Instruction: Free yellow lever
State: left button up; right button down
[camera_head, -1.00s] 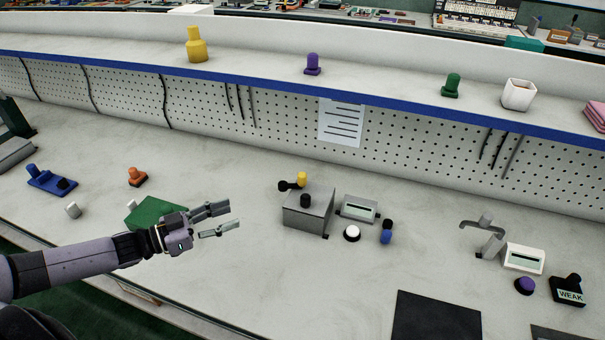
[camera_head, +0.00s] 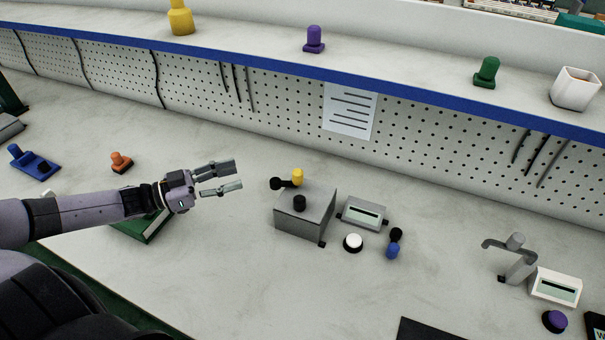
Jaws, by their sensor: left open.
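The yellow lever (camera_head: 297,177) stands at the back left of a grey box (camera_head: 304,215), with a black arm and round black end (camera_head: 277,183) on its left. A black knob (camera_head: 299,203) sits on top of the box. My left gripper (camera_head: 240,176) is open and empty, to the left of the lever and apart from it, with its fingers pointing right. The foot of the yellow lever is partly hidden by the box. My right gripper is not in view.
A grey display unit (camera_head: 363,213), white button (camera_head: 353,243) and blue-black lever (camera_head: 393,245) stand right of the box. A green block (camera_head: 145,226) lies under my left arm. A grey tap-like fixture (camera_head: 515,262) stands at right. The front middle is clear.

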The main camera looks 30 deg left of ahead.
pick_arm(q)
notch_tip(320, 180, down, 4)
jog(key=f+b, duration=0.1)
jog(key=b, duration=0.3)
jog(key=p, duration=0.2)
send_near(297, 171)
jog(key=x, duration=0.9)
jog(key=shift+w+d+f, duration=0.15)
jog(key=shift+w+d, duration=0.25)
jog(key=shift+d, duration=0.05)
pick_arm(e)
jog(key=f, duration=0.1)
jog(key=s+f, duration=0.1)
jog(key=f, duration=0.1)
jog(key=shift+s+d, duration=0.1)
pick_arm(q)
jog(key=shift+c, duration=0.3)
grip_shut()
